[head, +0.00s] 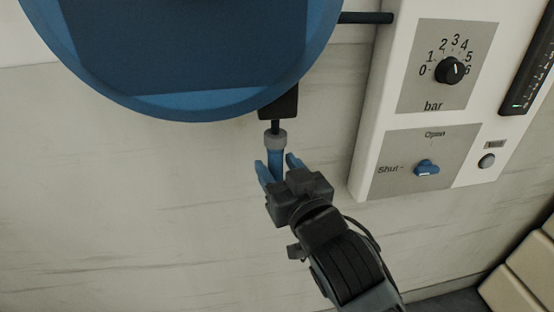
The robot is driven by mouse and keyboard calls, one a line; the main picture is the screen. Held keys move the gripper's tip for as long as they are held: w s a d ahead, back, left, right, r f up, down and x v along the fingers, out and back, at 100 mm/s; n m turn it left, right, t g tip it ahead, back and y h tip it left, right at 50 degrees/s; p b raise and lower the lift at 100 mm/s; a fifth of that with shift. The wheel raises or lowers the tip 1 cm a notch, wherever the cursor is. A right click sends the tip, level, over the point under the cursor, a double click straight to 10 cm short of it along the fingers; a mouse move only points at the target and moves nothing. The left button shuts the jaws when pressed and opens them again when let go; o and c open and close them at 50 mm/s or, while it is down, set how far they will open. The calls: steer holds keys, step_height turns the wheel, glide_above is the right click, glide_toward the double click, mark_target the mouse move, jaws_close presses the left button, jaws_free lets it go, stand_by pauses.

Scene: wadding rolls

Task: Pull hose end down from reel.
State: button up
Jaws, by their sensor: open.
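A large blue hose reel (190,107) fills the upper left of the head view. A black outlet block (279,104) sits at its lower right edge. The hose end hangs below it, with a grey collar (275,138) and a blue grip (275,162). My gripper (278,164) comes up from below with its blue-tipped fingers apart. One finger is on each side of the blue grip, and the gripper looks open. Whether the fingers touch the grip I cannot tell. The lower end of the hose end is hidden by my gripper body.
A white control panel (375,150) is on the wall to the right. It has a black bar dial (450,70), a blue Open/Shut lever (427,169) and a grey button (487,161). Cream padded rolls (525,270) lie at the lower right. The wall area below the reel is clear.

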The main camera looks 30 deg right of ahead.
steer(key=shift+w, duration=0.65)
jaws_close()
